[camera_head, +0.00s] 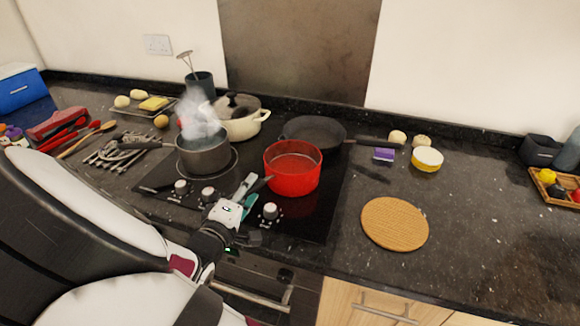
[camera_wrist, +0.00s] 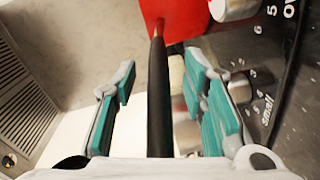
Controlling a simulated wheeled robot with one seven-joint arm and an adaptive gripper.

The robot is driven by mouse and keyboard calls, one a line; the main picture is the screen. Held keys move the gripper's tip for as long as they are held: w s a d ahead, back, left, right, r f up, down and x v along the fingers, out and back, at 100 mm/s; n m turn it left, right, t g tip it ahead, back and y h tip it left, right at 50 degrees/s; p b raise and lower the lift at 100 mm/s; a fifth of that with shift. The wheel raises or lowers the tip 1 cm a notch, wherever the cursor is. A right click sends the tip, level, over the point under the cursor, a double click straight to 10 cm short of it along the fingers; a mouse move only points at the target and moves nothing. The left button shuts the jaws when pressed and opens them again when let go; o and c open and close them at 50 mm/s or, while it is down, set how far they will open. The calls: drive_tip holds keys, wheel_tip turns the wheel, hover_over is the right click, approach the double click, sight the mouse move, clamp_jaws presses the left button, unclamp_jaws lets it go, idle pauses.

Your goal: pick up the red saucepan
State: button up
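The red saucepan (camera_head: 293,168) stands on the front right of the black hob in the head view. A piece of its red side (camera_wrist: 180,18) shows at the top of the wrist view. Its dark handle (camera_wrist: 158,90) runs down between the teal-padded fingers of my gripper (camera_wrist: 165,100), which are open with visible gaps to the handle on both sides. In the head view my gripper (camera_head: 250,192) is at the hob's front, just left of the saucepan. The handle is mostly hidden there by the gripper.
A steaming grey pot (camera_head: 203,155) stands close by on the left, with a cream pot (camera_head: 238,125) and a dark frying pan (camera_head: 313,132) behind. Hob knobs (camera_head: 270,211) lie near my gripper.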

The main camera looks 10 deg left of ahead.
drive_tip(key=shift+c, duration=0.3)
drive_tip(key=shift+w, duration=0.1)
clamp_jaws()
drive_tip(key=shift+r, duration=0.15)
drive_tip(key=shift+r, duration=0.1)
